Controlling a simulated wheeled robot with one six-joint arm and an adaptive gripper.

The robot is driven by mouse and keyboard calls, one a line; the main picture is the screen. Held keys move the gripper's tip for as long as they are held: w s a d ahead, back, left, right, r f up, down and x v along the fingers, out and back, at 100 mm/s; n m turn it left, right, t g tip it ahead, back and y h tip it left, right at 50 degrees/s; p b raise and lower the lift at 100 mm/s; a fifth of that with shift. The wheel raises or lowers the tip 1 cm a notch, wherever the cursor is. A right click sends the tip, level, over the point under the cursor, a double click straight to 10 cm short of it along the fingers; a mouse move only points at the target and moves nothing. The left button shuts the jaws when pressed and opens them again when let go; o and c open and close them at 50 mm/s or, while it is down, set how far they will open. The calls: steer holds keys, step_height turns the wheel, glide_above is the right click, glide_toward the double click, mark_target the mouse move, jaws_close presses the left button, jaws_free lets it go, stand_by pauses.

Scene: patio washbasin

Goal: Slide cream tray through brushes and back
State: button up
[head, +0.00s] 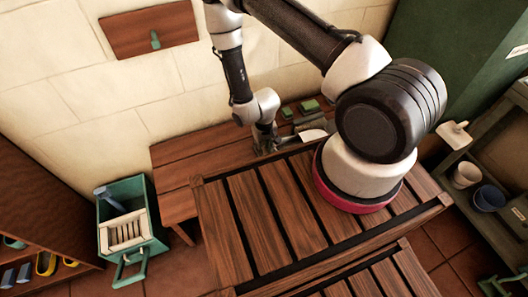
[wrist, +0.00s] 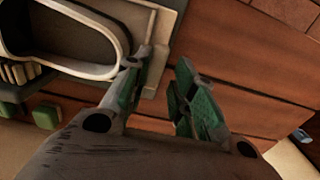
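The cream tray shows in the wrist view as a thick cream rim (wrist: 122,30) around a dark hollow at upper left. A pale piece in the head view (head: 312,136), just right of my gripper, seems to be part of it; my arm hides the rest. My gripper (wrist: 168,62) is open, its green-padded fingers apart with nothing clearly between them. The left finger overlaps the grey edge beside the tray; I cannot tell whether it touches. In the head view my gripper (head: 265,138) is low over the bench. Pale bristle-like strips (wrist: 18,72) and green blocks (wrist: 46,115) lie left of the tray.
A slatted table (head: 240,225) stands in front of the wooden bench (head: 175,170). A green crate (head: 128,188) with slatted and blue-grey items stands at left. A side shelf at right holds a cream pot (head: 466,175) and a blue pot (head: 489,198). The bench's left part is clear.

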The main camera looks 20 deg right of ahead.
step_height(320, 180, up, 9)
steer(key=shift+f, duration=0.1)
stand_by(0.6)
